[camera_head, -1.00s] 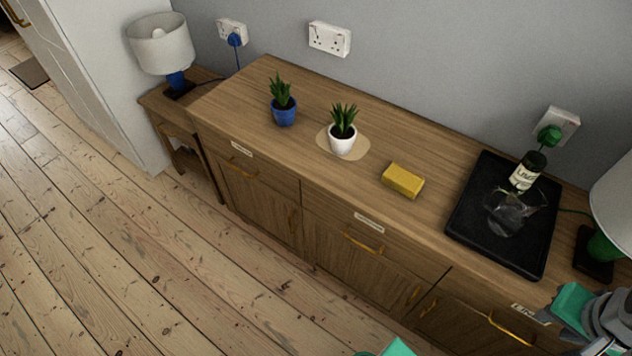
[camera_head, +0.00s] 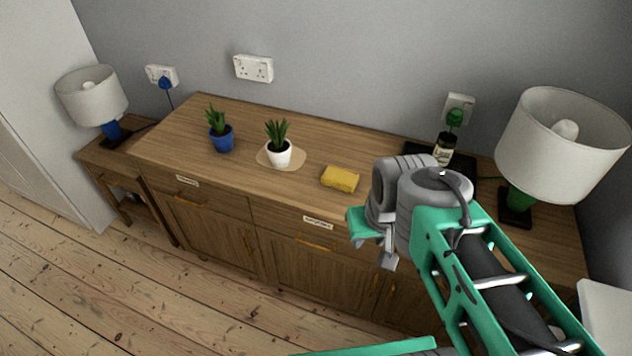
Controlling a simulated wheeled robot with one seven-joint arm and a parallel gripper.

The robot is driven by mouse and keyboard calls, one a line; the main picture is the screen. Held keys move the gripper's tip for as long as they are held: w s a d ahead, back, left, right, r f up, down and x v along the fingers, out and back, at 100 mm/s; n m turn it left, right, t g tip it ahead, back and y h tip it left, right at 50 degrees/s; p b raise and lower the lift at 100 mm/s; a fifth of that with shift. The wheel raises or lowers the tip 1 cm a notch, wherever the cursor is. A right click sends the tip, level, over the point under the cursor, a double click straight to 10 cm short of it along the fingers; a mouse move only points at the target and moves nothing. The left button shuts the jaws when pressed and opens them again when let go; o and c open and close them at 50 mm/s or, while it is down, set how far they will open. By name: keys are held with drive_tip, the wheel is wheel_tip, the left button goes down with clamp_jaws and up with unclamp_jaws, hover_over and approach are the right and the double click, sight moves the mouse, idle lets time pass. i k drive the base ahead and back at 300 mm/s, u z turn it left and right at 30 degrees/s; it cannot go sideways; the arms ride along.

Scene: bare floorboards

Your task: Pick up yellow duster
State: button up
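The yellow duster (camera_head: 340,179) is a small yellow block lying on the wooden sideboard top (camera_head: 225,172), near its front edge and right of the white-potted plant. My gripper (camera_head: 372,240) is in front of the sideboard, to the right of and nearer than the duster, apart from it in the picture. Its grey wrist and green parts show, but the fingers are mostly hidden, so I cannot tell how far they are open. Nothing shows held in it.
A white-potted plant (camera_head: 279,152) stands on a round mat (camera_head: 264,158), with a blue-potted plant (camera_head: 221,138) to its left. A bottle (camera_head: 444,150) stands on a black tray (camera_head: 415,152), partly hidden behind my arm. A green-based lamp (camera_head: 557,140) stands at right.

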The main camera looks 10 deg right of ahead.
sight(334, 176)
drive_tip(key=u, duration=1.05)
drive_tip(key=i, duration=0.55)
drive_tip(key=z, duration=0.2)
